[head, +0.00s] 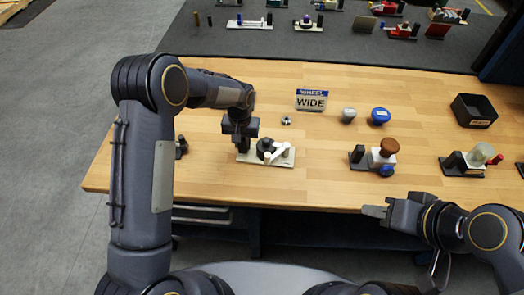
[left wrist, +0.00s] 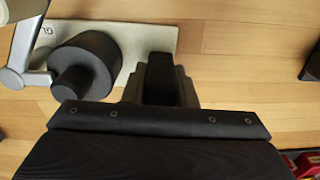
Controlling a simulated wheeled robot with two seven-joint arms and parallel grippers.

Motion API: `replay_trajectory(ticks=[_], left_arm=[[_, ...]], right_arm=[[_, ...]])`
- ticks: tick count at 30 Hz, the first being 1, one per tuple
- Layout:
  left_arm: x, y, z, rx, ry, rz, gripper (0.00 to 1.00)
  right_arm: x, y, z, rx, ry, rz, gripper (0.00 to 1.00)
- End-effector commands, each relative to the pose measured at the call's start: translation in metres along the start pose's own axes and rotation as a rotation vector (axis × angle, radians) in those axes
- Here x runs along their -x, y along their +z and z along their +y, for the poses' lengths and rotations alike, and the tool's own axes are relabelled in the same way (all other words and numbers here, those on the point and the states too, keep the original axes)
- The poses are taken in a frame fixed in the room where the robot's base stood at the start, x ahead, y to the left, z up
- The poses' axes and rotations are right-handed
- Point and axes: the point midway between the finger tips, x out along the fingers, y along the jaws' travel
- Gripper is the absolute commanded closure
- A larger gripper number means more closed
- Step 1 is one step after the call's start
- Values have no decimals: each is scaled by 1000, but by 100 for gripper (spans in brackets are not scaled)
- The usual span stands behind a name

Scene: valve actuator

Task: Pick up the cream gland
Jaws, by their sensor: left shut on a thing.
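My left gripper (head: 243,147) is down at the left end of a cream base plate (head: 286,160). In the left wrist view its fingers (left wrist: 160,82) are closed around a dark block (left wrist: 160,76) at the plate's edge. I cannot tell a cream gland apart for sure. The plate carries a black stepped cylinder (head: 265,145), beside the fingers in the left wrist view (left wrist: 85,65), and a pale lever (head: 275,153). My right gripper (head: 374,211) is at the table's front edge, away from the plate; its opening is unclear.
A "WHEEL WIDE" sign (head: 311,101), a small metal nut (head: 286,120), a grey knob (head: 348,115) and a blue knob (head: 381,116) stand behind. Further right are a brown-knobbed assembly (head: 388,147), another assembly (head: 480,152) and a black bin (head: 473,109). Wood between them is clear.

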Motion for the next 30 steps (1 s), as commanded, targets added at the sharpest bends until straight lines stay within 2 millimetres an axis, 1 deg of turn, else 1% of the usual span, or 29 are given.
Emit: replay_trajectory(ticks=[11, 14, 21, 25, 27, 28, 30], left_arm=[[4, -1, 0, 0, 1, 3, 100], [15, -2, 0, 0, 2, 6, 100], [61, -2, 0, 0, 2, 8, 100], [83, -1, 1, 0, 2, 5, 100], [89, -1, 1, 0, 2, 5, 100], [88, -1, 1, 0, 1, 3, 100], [79, -1, 0, 0, 0, -1, 100]], right_arm=[[0, 0, 0, 0, 0, 0, 64], [0, 0, 0, 0, 0, 0, 64], [0, 0, 0, 0, 0, 0, 64], [0, 0, 0, 0, 0, 0, 64], [0, 0, 0, 0, 0, 0, 64], [0, 0, 0, 0, 0, 0, 64], [0, 0, 0, 0, 0, 0, 64]])
